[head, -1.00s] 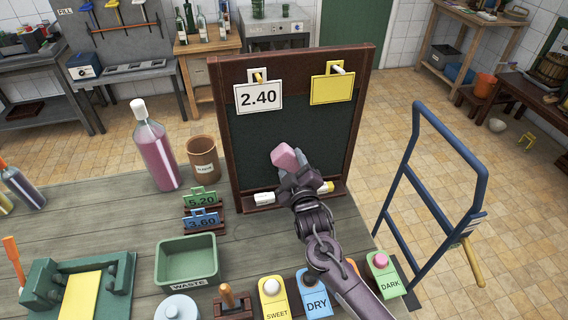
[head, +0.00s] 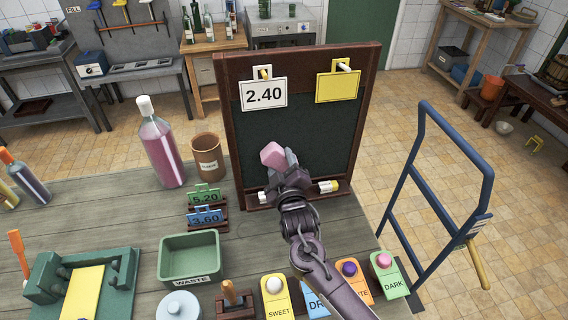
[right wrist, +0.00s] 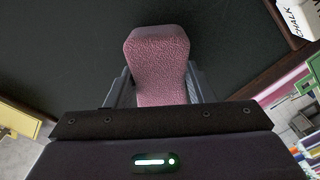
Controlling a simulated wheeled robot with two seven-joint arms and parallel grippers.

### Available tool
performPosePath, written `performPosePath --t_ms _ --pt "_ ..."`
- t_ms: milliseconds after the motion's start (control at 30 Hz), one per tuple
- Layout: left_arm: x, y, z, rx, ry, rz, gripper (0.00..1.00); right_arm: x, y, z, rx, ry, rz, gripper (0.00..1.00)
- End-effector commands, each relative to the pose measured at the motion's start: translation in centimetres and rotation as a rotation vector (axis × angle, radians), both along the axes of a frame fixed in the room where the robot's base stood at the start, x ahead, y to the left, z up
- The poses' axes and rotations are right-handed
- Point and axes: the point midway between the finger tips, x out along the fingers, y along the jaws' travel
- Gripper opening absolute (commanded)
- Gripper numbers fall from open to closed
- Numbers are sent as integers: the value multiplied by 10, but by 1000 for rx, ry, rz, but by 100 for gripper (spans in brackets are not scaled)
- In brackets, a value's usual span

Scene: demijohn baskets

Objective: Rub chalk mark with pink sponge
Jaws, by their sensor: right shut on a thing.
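The pink sponge (head: 273,155) is held in my right gripper (head: 283,168), in front of the lower part of the dark board (head: 318,135). In the right wrist view the sponge (right wrist: 158,60) sits between the two fingers with the board's dark face behind it. I cannot tell whether the sponge touches the board. No chalk mark can be made out on the visible board; the sponge and gripper hide part of it. My left gripper is not in view.
A 2.40 card (head: 264,94) and a yellow card (head: 338,86) hang at the board's top. Chalk pieces (head: 328,186) lie on its ledge. Green and blue price signs, a brown cup (head: 207,157) and a pink bottle (head: 161,150) stand left. A green waste bin (head: 189,259) is in front.

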Motion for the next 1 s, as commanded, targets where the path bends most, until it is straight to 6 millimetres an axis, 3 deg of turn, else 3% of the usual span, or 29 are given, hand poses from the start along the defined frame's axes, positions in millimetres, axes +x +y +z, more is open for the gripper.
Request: performPosePath --t_ms 600,1000 --pt "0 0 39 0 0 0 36 -55 -10 2 1 -1 2 30" --pt "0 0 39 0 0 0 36 -59 -11 1 1 -1 1 30"
